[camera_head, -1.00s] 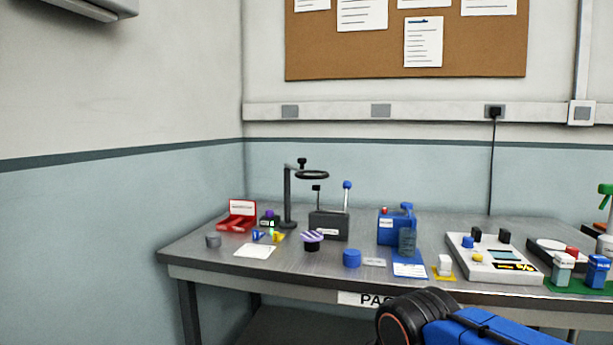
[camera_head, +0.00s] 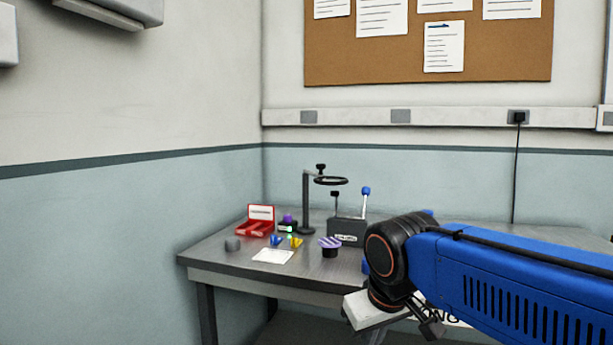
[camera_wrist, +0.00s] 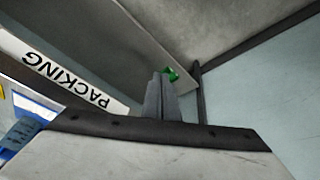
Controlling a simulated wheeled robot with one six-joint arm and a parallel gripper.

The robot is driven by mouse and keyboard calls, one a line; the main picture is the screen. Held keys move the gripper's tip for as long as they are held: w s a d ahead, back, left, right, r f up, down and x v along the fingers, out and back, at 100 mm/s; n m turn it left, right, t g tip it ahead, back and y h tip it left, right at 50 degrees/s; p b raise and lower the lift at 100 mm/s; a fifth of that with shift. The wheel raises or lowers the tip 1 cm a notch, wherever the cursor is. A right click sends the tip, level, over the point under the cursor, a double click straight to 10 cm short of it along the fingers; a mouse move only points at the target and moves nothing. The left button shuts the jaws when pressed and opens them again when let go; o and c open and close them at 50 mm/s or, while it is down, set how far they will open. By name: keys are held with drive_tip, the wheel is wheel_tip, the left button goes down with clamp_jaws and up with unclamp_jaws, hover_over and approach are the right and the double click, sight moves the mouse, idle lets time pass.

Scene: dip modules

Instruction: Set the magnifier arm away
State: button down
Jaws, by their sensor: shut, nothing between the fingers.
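The magnifier arm (camera_head: 306,200) is a dark upright post on a round base at the back of the table, left of the grey box. Its ring-shaped lens (camera_head: 331,181) reaches out to the right, with a black knob above. My gripper shows in the wrist view (camera_wrist: 161,80), its two grey fingers together and empty. It is in front of the table edge, low and well to the right of the magnifier arm. The magnifier arm is not in the wrist view.
My blue arm hides the table's right part. A PACKING sign (camera_wrist: 70,80) is on the edge.

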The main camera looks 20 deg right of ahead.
drive_tip(key=w+a+r+m+h, duration=0.1)
drive_tip(key=w+a+r+h, duration=0.15)
drive_tip(key=w+r, duration=1.9)
drive_tip(key=w+a+r+m+h, duration=0.1)
drive_tip(key=w+a+r, duration=0.3)
drive_tip(key=r, duration=0.3)
drive_tip(key=w+a+r+m+g+h, duration=0.1)
drive_tip(key=w+a+r+m+h, duration=0.1)
drive_tip(key=w+a+r, duration=0.2)
drive_tip(key=shift+w+r, duration=1.3)
drive_tip(key=shift+r, duration=0.05)
drive_tip(key=shift+d+f+g+h, duration=0.1)
drive_tip(key=shift+g+h, duration=0.15)
drive_tip(key=shift+g, duration=0.05)
drive_tip(key=w+d+f, duration=0.1)
drive_tip(key=d+f, duration=0.6)
drive_tip(key=d, duration=0.2)
drive_tip(key=shift+w+d+f, duration=0.15)
drive_tip(key=shift+w+f, duration=0.05)
drive_tip(key=shift+f, duration=0.2)
